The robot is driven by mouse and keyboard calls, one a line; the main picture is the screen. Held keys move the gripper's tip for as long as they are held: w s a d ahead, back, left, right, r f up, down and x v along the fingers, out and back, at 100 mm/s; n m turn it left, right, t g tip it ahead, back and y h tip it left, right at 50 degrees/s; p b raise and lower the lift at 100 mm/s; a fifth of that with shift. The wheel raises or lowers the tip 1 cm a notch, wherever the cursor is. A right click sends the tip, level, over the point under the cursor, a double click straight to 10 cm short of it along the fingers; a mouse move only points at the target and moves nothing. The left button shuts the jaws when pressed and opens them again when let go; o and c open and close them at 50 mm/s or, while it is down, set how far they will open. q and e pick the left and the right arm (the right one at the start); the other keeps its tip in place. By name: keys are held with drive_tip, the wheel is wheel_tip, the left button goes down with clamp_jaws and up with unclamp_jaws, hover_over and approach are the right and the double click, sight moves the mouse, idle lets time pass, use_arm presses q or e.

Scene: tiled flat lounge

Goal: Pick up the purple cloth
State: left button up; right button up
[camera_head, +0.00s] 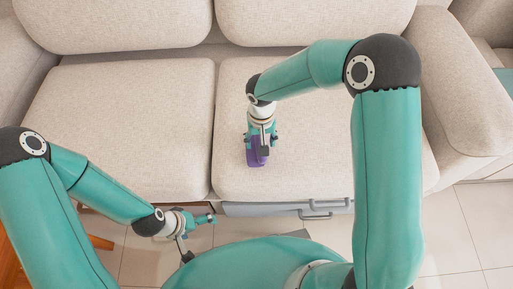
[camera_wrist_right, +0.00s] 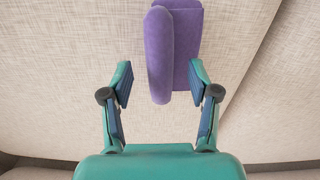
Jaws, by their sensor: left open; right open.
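The purple cloth (camera_head: 256,158) lies folded on the right seat cushion (camera_head: 310,165) of the beige sofa, close to its front edge. My right gripper (camera_head: 262,140) is right above it and partly hides it. In the right wrist view the folded cloth (camera_wrist_right: 172,50) shows ahead, between and beyond the fingertips. My right gripper (camera_wrist_right: 160,85) is open there, with a blue-padded finger on each side and no visible grip on the cloth. My left gripper (camera_head: 208,219) is low at the front of the sofa, away from the cloth, open and empty.
The left seat cushion (camera_head: 130,125) is bare. The sofa armrest (camera_head: 458,85) rises at the right. A grey drawer front with handles (camera_head: 325,208) shows under the seat. Tiled floor (camera_head: 450,235) lies at the front right, and a wooden piece (camera_head: 98,241) stands at lower left.

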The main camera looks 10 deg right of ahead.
drive_tip(key=shift+w+f, duration=0.1)
drive_tip(key=shift+f, duration=0.7)
clamp_jaws()
drive_tip(key=shift+r, duration=0.1)
